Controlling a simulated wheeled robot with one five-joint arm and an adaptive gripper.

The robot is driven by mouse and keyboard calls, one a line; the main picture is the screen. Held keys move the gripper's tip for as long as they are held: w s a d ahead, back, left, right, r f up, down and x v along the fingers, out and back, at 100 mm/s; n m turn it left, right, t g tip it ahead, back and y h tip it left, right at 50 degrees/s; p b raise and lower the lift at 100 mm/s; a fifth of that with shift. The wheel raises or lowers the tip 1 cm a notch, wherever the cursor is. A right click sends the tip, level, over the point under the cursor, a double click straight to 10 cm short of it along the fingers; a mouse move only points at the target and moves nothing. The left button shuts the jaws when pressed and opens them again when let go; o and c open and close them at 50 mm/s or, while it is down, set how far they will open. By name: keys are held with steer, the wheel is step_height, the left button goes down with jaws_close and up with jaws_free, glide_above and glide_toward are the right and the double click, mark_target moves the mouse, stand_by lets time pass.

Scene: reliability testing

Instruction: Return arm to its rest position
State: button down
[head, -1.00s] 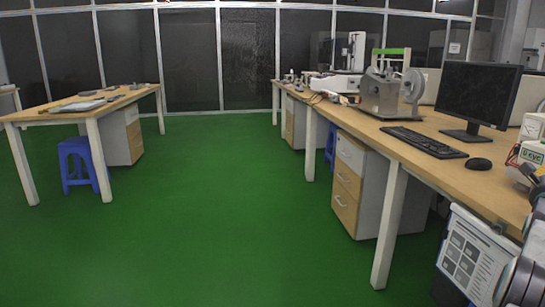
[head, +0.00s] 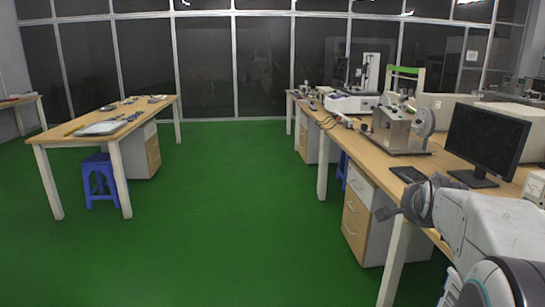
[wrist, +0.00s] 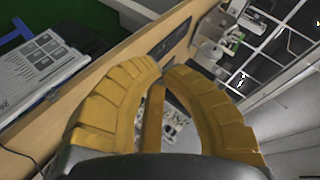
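My gripper (wrist: 163,72) shows in the wrist view as two ribbed yellow fingers that curve inward, with their tips meeting or almost meeting. I see no object held between them; the gap below the tips shows a yellow bar and blurred background. In the head view, my white and grey arm enters from the lower right and reaches left in front of the right workbench (head: 455,165). The yellow fingers cannot be made out there.
The right workbench carries a monitor (head: 484,140), a keyboard (head: 408,174) and a grey test machine (head: 401,130). Drawers (head: 357,216) stand under it. A left table (head: 105,137) has a blue stool (head: 99,178) below. The green floor (head: 230,220) between is clear.

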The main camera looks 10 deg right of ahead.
steer(key=s+a+r+n+g+y+p, duration=0.2)
steer(key=s+a+n+p, duration=0.6)
steer(key=s+a, duration=0.4)
steer(key=s+a+r+n+g+y+p, duration=0.2)
steer(key=s+a+n+p, duration=0.6)
steer(key=s+a, duration=0.4)
steer(key=s+g+y+p, duration=0.1)
steer(key=s+g, duration=0.1)
steer(key=s, duration=0.1)
steer(key=shift+s+r+g+y, duration=0.2)
steer(key=shift+s+g+y, duration=0.1)
steer(key=shift+s+g, duration=0.1)
